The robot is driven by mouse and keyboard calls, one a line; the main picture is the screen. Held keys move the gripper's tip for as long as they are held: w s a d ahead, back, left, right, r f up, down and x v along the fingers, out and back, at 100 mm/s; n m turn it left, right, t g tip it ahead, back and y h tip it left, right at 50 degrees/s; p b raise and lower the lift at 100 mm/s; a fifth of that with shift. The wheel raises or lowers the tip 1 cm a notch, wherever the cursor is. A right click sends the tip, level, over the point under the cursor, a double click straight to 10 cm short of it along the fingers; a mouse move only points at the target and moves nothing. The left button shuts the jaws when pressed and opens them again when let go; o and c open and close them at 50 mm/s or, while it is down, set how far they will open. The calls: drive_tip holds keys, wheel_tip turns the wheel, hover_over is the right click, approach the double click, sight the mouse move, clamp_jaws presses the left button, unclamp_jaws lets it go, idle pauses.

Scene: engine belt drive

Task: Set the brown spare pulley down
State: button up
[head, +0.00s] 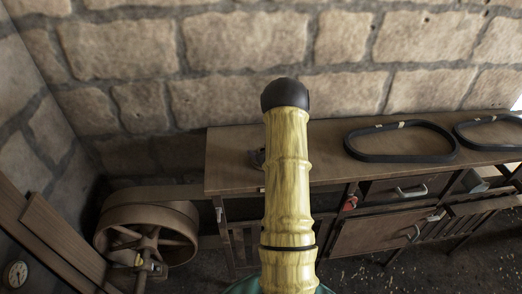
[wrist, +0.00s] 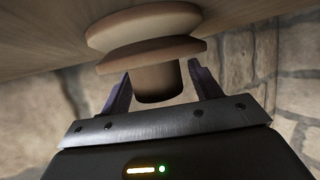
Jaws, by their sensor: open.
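The brown spare pulley (wrist: 155,38) is in the wrist view, with two broad rims and a groove between them. Its narrow hub (wrist: 158,82) points toward my gripper. The pulley's far rim appears to rest against a brown wooden surface (wrist: 50,28). My gripper (wrist: 159,74) is open, with one finger on each side of the hub and a visible gap at both. In the head view my yellow arm hides most of this spot. A small dark shape (head: 257,159) shows just left of the arm on the bench; I cannot tell what it is.
The wooden bench (head: 232,172) stands against the stone wall. Two black belts, one (head: 355,150) near the middle and another (head: 470,141) at right, lie on its top. A large brown wheel (head: 112,215) stands at left. Drawers (head: 370,234) are below the bench.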

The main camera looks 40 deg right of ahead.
drive_tip(key=b+v, duration=0.3)
drive_tip(key=v, duration=0.8)
drive_tip(key=shift+s+a+b, duration=0.1)
drive_tip(key=shift+s+b, duration=0.15)
drive_tip(key=shift+b, duration=0.15)
drive_tip(key=shift+s+r, duration=0.1)
drive_tip(key=shift+s, duration=0.1)
